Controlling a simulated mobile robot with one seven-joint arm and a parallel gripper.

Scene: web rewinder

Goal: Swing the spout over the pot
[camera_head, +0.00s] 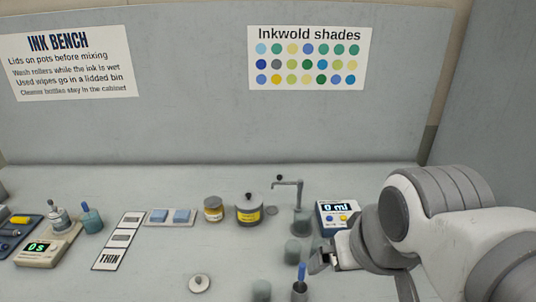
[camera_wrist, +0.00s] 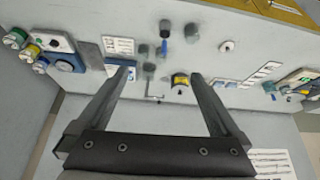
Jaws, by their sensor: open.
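The grey spout (camera_head: 288,183) stands on an upright post (camera_head: 300,218) at the back of the bench. Its arm points left, with a dark knob near the end, and its tip falls short of the pot. My gripper (camera_head: 322,261) is low at the right, in front of the meter and apart from the spout. In the wrist view, my gripper (camera_wrist: 162,77) is open and empty; the spout (camera_wrist: 153,96) and the pot (camera_wrist: 180,79) show beyond and between the fingers.
A meter reading 0 ml (camera_head: 338,215) stands right of the spout. Grey cylinders and a blue-handled tool (camera_head: 301,272) stand in front of the spout. A pale lid (camera_head: 200,283) lies at the front.

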